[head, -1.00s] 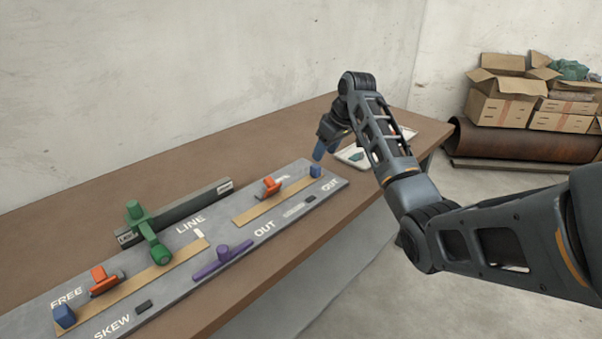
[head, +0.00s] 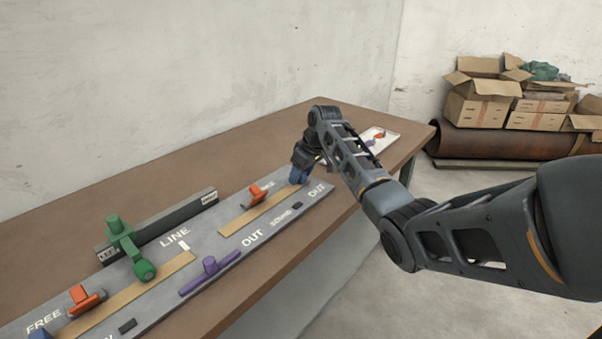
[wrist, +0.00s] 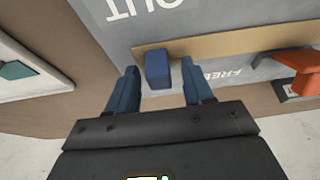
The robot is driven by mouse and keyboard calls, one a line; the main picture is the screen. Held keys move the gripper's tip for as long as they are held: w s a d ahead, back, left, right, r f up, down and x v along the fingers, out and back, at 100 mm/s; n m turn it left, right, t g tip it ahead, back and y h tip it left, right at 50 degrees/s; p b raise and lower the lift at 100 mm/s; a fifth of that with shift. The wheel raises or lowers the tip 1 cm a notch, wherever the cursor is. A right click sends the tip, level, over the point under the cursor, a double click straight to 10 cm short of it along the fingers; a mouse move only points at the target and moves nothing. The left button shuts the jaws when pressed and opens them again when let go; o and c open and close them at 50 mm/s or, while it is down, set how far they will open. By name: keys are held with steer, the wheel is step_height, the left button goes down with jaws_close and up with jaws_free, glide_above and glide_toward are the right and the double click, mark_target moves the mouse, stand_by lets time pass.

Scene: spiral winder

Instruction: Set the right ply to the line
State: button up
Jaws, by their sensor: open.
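The right ply (head: 250,217) is a tan strip lying on the grey board, left of my gripper in the head view. It also shows in the wrist view (wrist: 235,43), with a blue block (wrist: 157,68) at its end. My gripper (head: 299,178) is low at that end. In the wrist view its two blue fingers (wrist: 158,80) are apart, one on each side of the block, with gaps visible. In the head view the fingers largely hide the block. The white line mark (head: 184,245) is by the word LINE, at the end of the left ply (head: 135,285).
An orange clamp (head: 257,193) stands beside the right ply. A green handle (head: 130,245), a purple bar (head: 209,273) and another orange clamp (head: 84,297) are on the board to the left. A white tray (head: 382,137) lies behind my gripper.

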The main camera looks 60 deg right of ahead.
mark_target(277, 193)
jaws_close()
stand_by(0.3)
steer(key=a+p, duration=0.1)
steer(key=a, duration=0.1)
steer(key=w+a+p, duration=0.1)
steer(key=a+p, duration=0.1)
steer(key=a, duration=0.1)
steer(key=a+p, duration=0.1)
steer(key=a, duration=0.1)
steer(key=shift+w+a+r+p, duration=0.15)
steer(key=shift+w+r+p, duration=0.05)
steer(key=shift+w+p, duration=0.2)
steer(key=shift+w+a+f, duration=0.15)
steer(key=shift+a+f, duration=0.05)
steer(key=shift+a, duration=0.3)
jaws_free()
steer(key=shift+a, duration=0.1)
